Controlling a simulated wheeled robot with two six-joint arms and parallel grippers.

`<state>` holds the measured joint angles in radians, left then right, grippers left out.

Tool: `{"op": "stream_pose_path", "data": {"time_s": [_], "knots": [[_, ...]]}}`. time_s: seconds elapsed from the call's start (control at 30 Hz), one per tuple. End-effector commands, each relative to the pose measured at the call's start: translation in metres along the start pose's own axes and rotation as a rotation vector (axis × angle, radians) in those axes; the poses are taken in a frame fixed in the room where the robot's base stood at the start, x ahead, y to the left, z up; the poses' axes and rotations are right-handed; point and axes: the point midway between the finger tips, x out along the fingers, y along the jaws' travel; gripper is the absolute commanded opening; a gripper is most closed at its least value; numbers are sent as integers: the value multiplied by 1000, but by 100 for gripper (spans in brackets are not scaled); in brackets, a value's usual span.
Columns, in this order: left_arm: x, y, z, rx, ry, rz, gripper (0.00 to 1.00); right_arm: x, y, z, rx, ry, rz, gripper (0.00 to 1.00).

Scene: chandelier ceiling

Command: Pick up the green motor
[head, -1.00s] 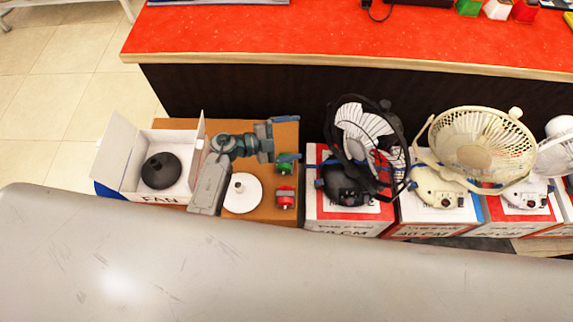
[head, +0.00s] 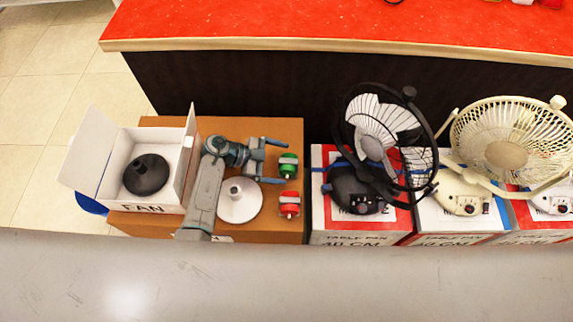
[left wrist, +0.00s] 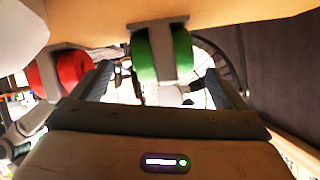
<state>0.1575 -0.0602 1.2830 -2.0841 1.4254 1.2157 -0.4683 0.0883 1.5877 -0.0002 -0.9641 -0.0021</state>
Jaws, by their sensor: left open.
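The green motor (head: 288,165), with a grey band around its middle, sits on the brown cardboard box (head: 255,135), behind a red motor (head: 289,204). My left gripper (head: 285,161) is open, its two fingers spread and pointing right toward the green motor. In the left wrist view the green motor (left wrist: 180,52) shows between and just beyond the open fingers (left wrist: 157,82), apart from the palm. The red motor (left wrist: 72,68) shows beside the left finger there. I cannot tell whether a finger touches the green motor. My right gripper is not in view.
An open white box (head: 95,160) holds a black fan base (head: 147,174). A black fan (head: 386,150) and a cream fan (head: 505,150) stand on boxes at the right. A red-topped counter (head: 330,25) is behind.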

Motion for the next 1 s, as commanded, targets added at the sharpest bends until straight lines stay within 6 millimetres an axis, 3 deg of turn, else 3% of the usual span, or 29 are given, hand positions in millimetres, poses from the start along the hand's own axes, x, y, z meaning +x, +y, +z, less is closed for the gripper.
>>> {"op": "stream_pose_path", "data": {"time_s": [0.3, 0.63, 1.0], "knots": [[44, -2, -1, -1, 1, -1, 94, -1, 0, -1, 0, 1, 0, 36], [52, -2, -2, 2, 0, -2, 94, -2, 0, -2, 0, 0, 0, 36], [52, -2, -1, 1, -1, -2, 21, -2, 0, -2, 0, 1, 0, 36]]}}
